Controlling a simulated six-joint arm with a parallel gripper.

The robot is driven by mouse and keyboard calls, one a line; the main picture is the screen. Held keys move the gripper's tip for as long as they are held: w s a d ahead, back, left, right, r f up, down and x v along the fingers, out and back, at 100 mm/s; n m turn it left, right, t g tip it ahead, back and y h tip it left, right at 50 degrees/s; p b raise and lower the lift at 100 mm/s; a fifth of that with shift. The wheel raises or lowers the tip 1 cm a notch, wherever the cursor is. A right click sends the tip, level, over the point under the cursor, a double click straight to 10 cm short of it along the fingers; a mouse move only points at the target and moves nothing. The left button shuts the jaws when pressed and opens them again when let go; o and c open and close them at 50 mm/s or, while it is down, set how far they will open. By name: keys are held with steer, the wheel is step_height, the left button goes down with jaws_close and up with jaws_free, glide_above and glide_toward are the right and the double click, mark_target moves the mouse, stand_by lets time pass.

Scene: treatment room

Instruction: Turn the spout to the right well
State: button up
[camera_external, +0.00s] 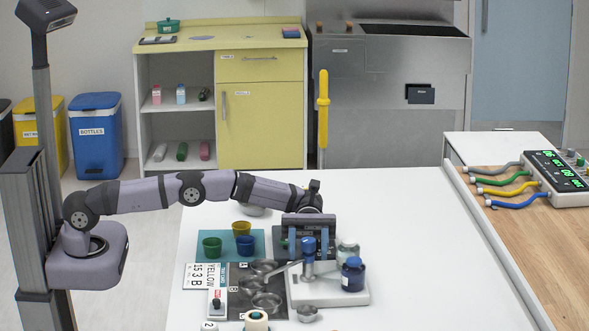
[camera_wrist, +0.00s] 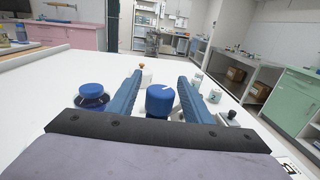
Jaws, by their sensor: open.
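A tap with a blue cap (camera_external: 309,244) stands upright on a white base (camera_external: 330,292) on the white table. Its thin grey spout (camera_external: 286,267) points left, over a group of round metal wells (camera_external: 267,300). In the wrist view the blue cap (camera_wrist: 160,101) sits between the two blue fingers of my gripper (camera_wrist: 160,78). My gripper (camera_external: 308,240) is open, with one finger on each side of the cap. A gap shows on both sides of the cap in the wrist view. The spout is hidden in the wrist view.
A dark blue jar (camera_external: 353,275) and a pale jar (camera_external: 347,250) stand close right of the tap. Green (camera_external: 212,247), yellow (camera_external: 242,228) and blue cups (camera_external: 247,245) stand on a teal mat at left. A small metal cup (camera_external: 307,313) sits in front. The table's right side is clear.

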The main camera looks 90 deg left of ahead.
mark_target(308, 239)
steer(key=a, duration=0.1)
steer(key=a+b, duration=0.1)
steer(key=a, duration=0.1)
steer(key=shift+w+a+f, duration=0.15)
steer(key=shift+w+a, duration=0.05)
steer(key=shift+a, duration=0.1)
steer(key=shift+a+r, duration=0.25)
steer(key=shift+a, duration=0.05)
step_height(308, 239, up, 5)
steer(key=shift+d+r+p, duration=0.1)
steer(key=shift+p, duration=0.6)
steer(key=shift+r+p, duration=0.7)
steer(key=shift+r, duration=0.1)
